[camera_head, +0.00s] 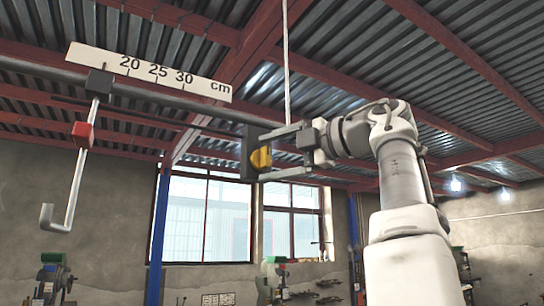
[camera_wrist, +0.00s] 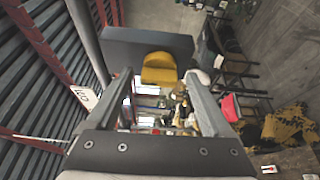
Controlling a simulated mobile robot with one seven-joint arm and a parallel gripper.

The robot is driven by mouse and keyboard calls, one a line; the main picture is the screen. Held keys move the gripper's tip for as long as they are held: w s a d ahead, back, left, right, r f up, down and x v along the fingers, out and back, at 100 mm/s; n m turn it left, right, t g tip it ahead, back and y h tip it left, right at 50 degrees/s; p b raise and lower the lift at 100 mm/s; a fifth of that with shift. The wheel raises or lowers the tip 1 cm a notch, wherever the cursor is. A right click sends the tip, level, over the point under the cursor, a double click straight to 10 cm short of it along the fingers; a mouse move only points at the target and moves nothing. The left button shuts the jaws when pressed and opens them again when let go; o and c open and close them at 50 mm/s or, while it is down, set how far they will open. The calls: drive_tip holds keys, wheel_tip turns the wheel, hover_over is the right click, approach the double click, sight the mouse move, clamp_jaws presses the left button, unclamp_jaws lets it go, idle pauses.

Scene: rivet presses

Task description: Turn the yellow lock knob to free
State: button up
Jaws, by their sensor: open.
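The yellow lock knob (camera_head: 261,158) sits on the face of a dark grey block (camera_head: 246,170) at the right end of a horizontal bar. The knob also shows in the wrist view (camera_wrist: 159,69), with the dark block (camera_wrist: 120,48) behind it. My gripper (camera_head: 264,156) reaches in from the right, open and empty. In the head view its fingertips lie above and below the knob. In the wrist view my gripper's fingers (camera_wrist: 159,76) lie left and right of the knob, with visible gaps. No finger appears to touch it.
A grey bar (camera_head: 180,102) carries a ruler plate (camera_head: 150,72) marked 20, 25, 30 cm. At left a bent rod (camera_head: 78,185) with a red block (camera_head: 82,133) hangs from a dark clamp (camera_head: 99,84). A thin pale rod (camera_head: 286,60) rises above my gripper. Space below the knob looks free.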

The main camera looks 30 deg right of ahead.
drive_tip(key=v, duration=1.7)
drive_tip(key=shift+s, duration=0.25)
